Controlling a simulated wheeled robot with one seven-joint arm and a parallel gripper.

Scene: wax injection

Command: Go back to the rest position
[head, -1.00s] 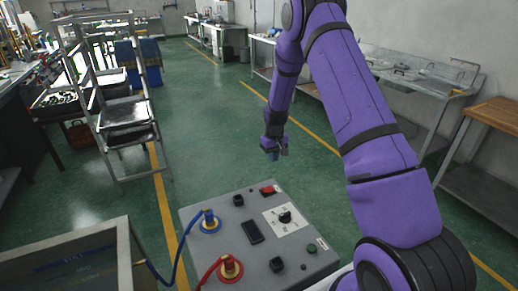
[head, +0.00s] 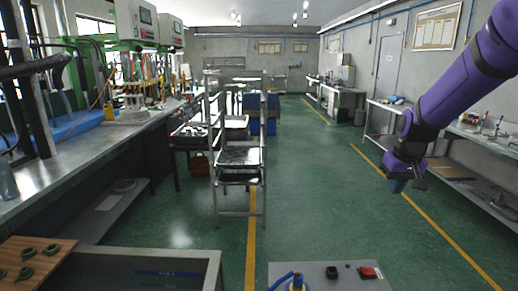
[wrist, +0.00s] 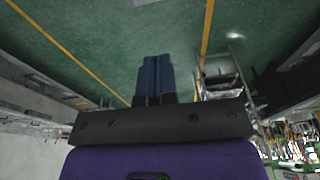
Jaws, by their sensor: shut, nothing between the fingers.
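My gripper (head: 395,186) hangs at the end of my purple arm on the right of the head view, above the green floor. It points down and is apart from everything. In the wrist view its two blue fingers (wrist: 153,78) lie side by side, shut with nothing between them, with floor beyond.
A grey control box (head: 325,272) with a red switch and a blue cable stands at the bottom. A metal rack trolley (head: 238,180) stands left of centre. A workbench (head: 100,150) with machines runs along the left, and benches line the right wall. The central floor aisle is clear.

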